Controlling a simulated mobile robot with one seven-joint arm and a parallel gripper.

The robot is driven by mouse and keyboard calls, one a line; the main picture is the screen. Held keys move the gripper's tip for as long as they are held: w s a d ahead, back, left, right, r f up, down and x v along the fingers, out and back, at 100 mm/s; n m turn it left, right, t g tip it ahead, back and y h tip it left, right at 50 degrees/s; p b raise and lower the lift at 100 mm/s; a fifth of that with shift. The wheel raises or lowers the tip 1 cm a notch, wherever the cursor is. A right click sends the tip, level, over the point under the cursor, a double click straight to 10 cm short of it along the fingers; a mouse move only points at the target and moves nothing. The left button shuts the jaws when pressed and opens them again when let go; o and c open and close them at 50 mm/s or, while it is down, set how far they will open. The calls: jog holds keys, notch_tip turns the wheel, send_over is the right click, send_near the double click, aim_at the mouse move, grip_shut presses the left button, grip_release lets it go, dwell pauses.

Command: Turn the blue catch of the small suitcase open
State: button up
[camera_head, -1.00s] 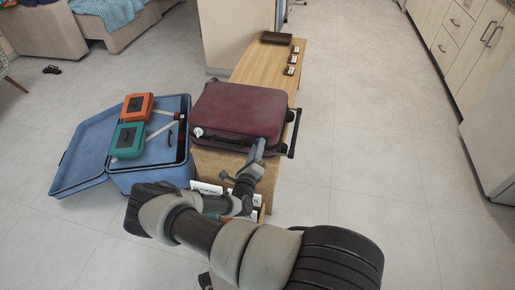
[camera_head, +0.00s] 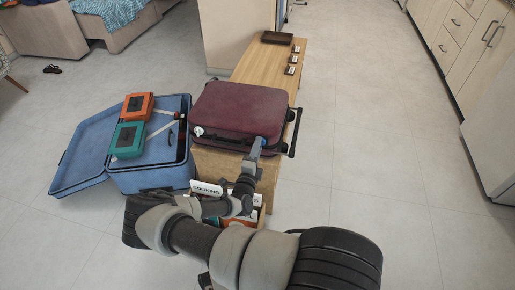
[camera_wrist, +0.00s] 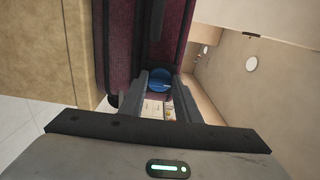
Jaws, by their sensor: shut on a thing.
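The small maroon suitcase (camera_head: 238,108) lies flat and closed on the wooden bench. It also shows in the wrist view (camera_wrist: 120,55), seen close along its front side. The blue catch (camera_wrist: 159,80) is a round knob on that side, between my fingertips in the wrist view. My gripper (camera_head: 257,146) is at the front right side of the suitcase. In the wrist view my gripper (camera_wrist: 159,88) is shut on the blue catch, one finger on each side of it. In the head view my gripper mostly hides the catch.
A large blue suitcase (camera_head: 80,160) lies open at left, with an orange case (camera_head: 138,106) and a teal case (camera_head: 128,140) on it. The wooden bench (camera_head: 262,63) runs back with small labelled items. A box with a sign (camera_head: 207,189) is below my arm. Floor at right is clear.

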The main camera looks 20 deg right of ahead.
jog(key=shift+s, duration=0.1)
dwell(0.3)
jog(key=o, duration=1)
jog(key=shift+o, duration=0.2)
jog(key=p+v, duration=0.3)
jog(key=v, duration=1.4)
jog(key=shift+s+a, duration=0.15)
